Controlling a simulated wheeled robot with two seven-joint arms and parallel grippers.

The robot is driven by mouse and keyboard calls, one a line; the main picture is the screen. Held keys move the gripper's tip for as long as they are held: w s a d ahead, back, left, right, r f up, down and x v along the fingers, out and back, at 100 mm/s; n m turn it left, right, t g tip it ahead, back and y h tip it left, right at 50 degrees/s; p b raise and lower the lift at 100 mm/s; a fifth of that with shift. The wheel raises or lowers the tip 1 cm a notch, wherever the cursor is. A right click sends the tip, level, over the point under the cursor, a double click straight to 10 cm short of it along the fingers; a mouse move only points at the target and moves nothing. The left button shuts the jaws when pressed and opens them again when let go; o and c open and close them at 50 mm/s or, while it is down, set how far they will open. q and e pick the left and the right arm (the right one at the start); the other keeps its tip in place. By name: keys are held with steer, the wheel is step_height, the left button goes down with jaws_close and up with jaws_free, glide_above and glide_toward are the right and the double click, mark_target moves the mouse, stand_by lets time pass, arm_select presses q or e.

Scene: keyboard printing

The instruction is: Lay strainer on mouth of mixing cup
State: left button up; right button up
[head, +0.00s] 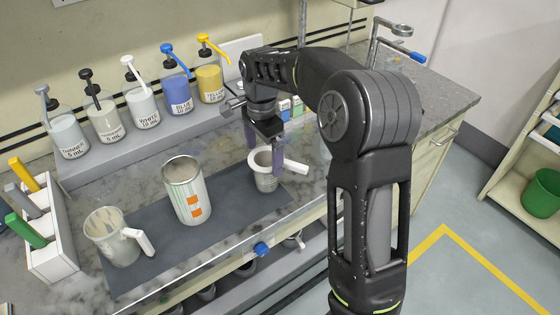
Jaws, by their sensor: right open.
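The strainer (293,167), with a pale ring and a white handle pointing right, appears to sit at the mouth of a small grey mixing cup (266,184) on the dark mat. Whether the ring rests fully on the rim is hard to tell. My right gripper (265,150) is open and points down at the strainer. My left gripper is not in view.
A tall can with orange marks (190,195) and a jug with a white handle (112,245) stand left on the mat (160,260). Pump bottles (145,105) line the back shelf. A white rack (50,245) of coloured handles stands far left. The counter's front edge is close.

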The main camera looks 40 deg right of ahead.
steer(key=shift+f, duration=1.4)
steer(key=c, duration=1.3)
steer(key=shift+r, duration=0.1)
step_height(320, 180, up, 10)
steer(key=shift+f+b, duration=0.1)
steer(key=shift+b, duration=0.45)
